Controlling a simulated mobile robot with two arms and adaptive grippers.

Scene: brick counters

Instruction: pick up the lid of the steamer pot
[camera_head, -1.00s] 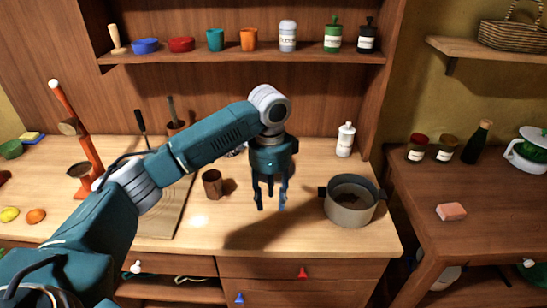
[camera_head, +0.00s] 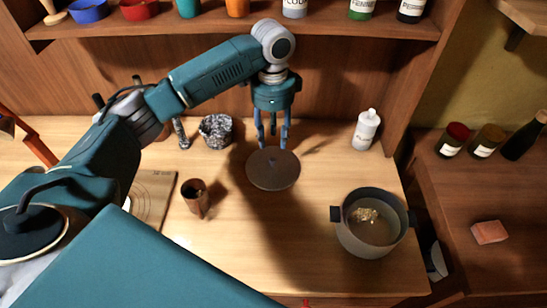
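A grey two-handled pot (camera_head: 350,236) stands uncovered at the front right of the wooden counter, with something yellowish inside. A flat, round brown disc (camera_head: 272,172), which looks like a lid, lies to its left; I cannot tell surely that it is the pot's lid. My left gripper (camera_head: 273,146) points down at the disc's far edge, its fingers apart with nothing visible between them. I cannot tell whether the fingertips touch the disc. My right gripper is not in view.
A brown cup (camera_head: 196,200) and a speckled stone mortar (camera_head: 215,132) stand left of the disc. A white bottle (camera_head: 366,130) stands behind the pot. A shelf (camera_head: 330,24) with bottles and bowls runs above.

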